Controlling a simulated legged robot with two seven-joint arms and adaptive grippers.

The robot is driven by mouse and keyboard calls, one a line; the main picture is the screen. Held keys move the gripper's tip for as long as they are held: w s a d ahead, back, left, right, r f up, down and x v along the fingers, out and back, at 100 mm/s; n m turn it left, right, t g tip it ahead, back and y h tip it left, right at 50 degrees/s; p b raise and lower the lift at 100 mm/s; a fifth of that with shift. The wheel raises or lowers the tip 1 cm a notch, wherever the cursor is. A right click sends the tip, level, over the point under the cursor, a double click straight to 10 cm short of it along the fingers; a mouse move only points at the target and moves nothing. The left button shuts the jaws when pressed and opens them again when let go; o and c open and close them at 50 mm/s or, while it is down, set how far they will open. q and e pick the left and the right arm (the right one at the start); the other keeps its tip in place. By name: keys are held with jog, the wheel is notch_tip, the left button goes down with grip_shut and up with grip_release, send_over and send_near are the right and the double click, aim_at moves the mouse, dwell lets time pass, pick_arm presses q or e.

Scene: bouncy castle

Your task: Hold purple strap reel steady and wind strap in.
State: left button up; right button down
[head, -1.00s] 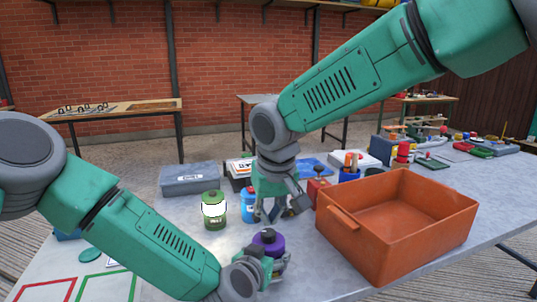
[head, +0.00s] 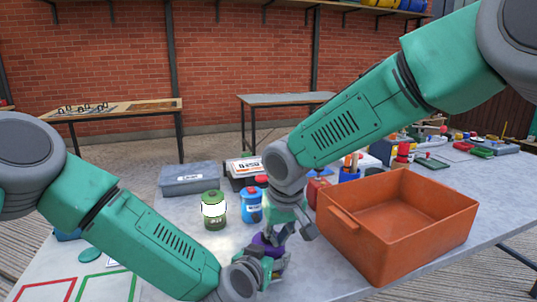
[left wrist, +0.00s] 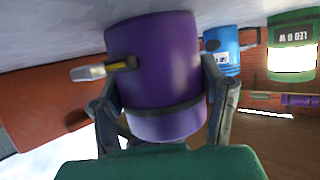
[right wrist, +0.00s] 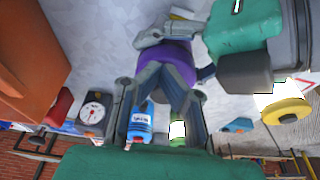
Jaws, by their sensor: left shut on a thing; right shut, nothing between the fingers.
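The purple strap reel (head: 262,242) stands on the table, left of the orange bin. My left gripper (head: 268,266) is shut on its sides, low down. In the left wrist view the reel (left wrist: 152,60) fills the space between the fingers (left wrist: 165,110), with a dark band around it and a short pale-ended piece (left wrist: 88,72) sticking out sideways. My right gripper (head: 277,238) is shut and empty, pointing down over the reel's top; it hides the dark knob there. In the right wrist view its fingers (right wrist: 165,78) overlap the reel (right wrist: 182,55); I cannot tell whether they touch it.
The orange bin (head: 345,240) stands close on the right. A grey box (head: 190,181) is farther back. Red and green outlined frames (head: 45,291) lie at the front left.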

jog(key=shift+w+a, duration=0.1)
jog(key=shift+w, duration=0.05)
dwell(0.6)
jog(key=shift+a, duration=0.2)
jog(key=shift+s+a, duration=0.3)
jog(key=shift+a, duration=0.3)
jog(key=shift+a, duration=0.25)
jog(key=shift+s, duration=0.15)
dwell(0.3)
jog(key=shift+s, duration=0.25)
jog(key=w+v, duration=0.1)
jog(key=v, duration=0.5)
jog(key=shift+a, duration=0.15)
jog(key=shift+w+r, duration=0.15)
